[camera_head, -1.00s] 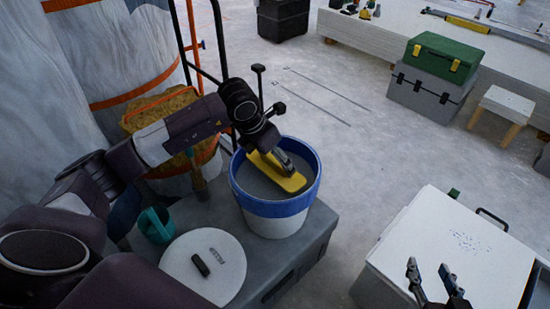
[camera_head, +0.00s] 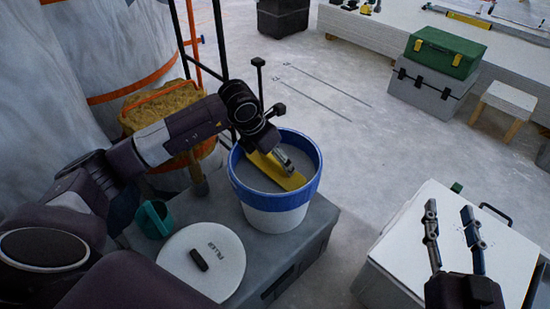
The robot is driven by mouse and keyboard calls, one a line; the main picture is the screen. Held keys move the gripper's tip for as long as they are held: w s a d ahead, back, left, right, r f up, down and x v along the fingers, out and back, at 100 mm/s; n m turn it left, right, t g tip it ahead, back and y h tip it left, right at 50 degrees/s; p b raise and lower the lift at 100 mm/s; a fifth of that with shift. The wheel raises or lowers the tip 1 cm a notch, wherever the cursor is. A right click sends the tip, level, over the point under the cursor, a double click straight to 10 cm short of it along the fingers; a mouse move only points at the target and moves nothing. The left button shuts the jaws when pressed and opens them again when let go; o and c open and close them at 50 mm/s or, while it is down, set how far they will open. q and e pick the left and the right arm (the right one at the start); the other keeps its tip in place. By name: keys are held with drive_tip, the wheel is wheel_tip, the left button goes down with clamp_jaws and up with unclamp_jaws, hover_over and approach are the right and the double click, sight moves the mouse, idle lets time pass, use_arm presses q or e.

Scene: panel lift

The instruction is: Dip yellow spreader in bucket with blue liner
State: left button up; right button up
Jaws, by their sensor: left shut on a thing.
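The bucket (camera_head: 277,220) is white with a blue liner (camera_head: 248,194) folded over its rim, and it stands on a grey box. Grey material fills much of its inside. The yellow spreader (camera_head: 268,167) is inside the bucket's mouth, tilted, with its far end low by the grey contents; I cannot tell how deep it is. My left gripper (camera_head: 284,160) reaches over the back rim and is shut on the spreader; the wrist hides part of it. My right gripper (camera_head: 451,212) is open and empty, above the white-topped case at the lower right.
The grey box (camera_head: 310,246) also carries a round white lid (camera_head: 222,250) with a small black object (camera_head: 198,260), and a teal cup (camera_head: 153,219). A white-topped case (camera_head: 503,255) stands right. Toolboxes (camera_head: 432,90) and a small stool (camera_head: 505,105) stand behind. Open floor lies between.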

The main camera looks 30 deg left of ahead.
use_arm(q)
drive_tip(key=shift+f, duration=0.45)
drive_tip(key=shift+f+b, duration=0.3)
drive_tip(key=shift+b, duration=0.15)
use_arm(e)
drive_tip(key=shift+s+a+r+t+y, duration=0.15)
drive_tip(key=shift+r+t, duration=0.35)
drive_tip(key=shift+r, duration=0.45)
drive_tip(key=shift+s+r+t+y, duration=0.1)
drive_tip(key=shift+r+t, duration=0.4)
drive_tip(key=shift+r, duration=0.45)
drive_tip(key=shift+s+a+r+t+y, duration=0.15)
drive_tip(key=shift+r+t, duration=0.35)
drive_tip(key=shift+r, duration=0.45)
